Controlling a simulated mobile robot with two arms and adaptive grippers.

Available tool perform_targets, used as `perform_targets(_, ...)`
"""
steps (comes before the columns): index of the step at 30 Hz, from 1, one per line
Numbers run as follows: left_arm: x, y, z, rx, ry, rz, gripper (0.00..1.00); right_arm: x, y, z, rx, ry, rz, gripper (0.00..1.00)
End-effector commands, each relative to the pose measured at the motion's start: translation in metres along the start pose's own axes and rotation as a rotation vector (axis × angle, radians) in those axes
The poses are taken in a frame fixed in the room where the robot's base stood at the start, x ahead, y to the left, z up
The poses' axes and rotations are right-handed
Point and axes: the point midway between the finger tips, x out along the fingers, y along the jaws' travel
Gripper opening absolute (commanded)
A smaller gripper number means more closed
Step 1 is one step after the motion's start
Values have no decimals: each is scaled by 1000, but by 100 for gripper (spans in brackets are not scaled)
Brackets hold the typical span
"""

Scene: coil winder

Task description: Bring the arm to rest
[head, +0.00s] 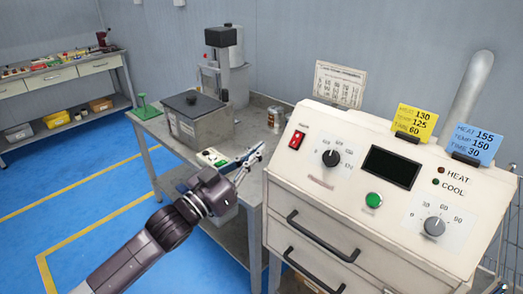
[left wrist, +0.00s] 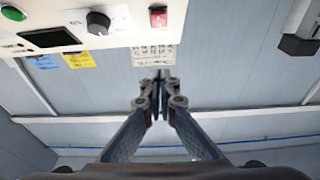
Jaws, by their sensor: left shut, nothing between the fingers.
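My left arm comes in from the lower left in the head view. Its gripper (head: 252,158) is at the left of the cream control cabinet (head: 310,219), above the grey bench's front part. The left wrist view shows the two blue-grey fingers of the left gripper (left wrist: 160,76) brought together at the tips, with nothing held between them. The cabinet's panel (left wrist: 120,25) shows upside down at the top of that view. My right gripper is in neither view.
The cabinet carries a red switch (head: 297,139), a green button (head: 373,200), knobs and a dark display (head: 390,167). A grey box with a black lid (head: 192,104) and a green-and-white item (head: 212,158) are on the bench. Blue floor (head: 90,205) is open at the left.

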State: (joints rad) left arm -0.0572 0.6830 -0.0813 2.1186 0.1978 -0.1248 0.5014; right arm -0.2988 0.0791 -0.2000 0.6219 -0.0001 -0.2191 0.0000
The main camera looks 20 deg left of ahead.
Motion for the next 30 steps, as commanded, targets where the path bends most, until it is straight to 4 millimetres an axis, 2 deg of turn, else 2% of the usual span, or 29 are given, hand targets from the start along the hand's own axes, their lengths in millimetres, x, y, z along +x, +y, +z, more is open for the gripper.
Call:
perform_targets(11,0,0,0,0,0,-1,0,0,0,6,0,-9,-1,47)
perform_targets(14,0,-6,12,-1,-18,-15,0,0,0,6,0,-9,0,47)
perform_targets(16,-2,-17,34,-4,-53,-42,0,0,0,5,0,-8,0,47)
perform_targets(17,-3,-23,48,-5,-74,-59,0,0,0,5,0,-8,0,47)
perform_targets(20,-13,-47,108,-10,-170,-125,0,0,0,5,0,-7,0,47)
perform_targets(21,-20,-57,136,-9,-217,-152,0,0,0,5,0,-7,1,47)
perform_targets(23,-34,-68,180,-10,-290,-191,0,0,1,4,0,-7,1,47)
perform_targets(24,-45,-74,209,-11,-339,-214,0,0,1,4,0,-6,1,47)
perform_targets(26,-63,-80,251,-12,-413,-244,0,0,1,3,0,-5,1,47)
perform_targets(27,-77,-83,278,-13,-464,-262,0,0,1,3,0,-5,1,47)
perform_targets(30,-116,-84,345,-15,-591,-299,0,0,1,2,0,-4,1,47)
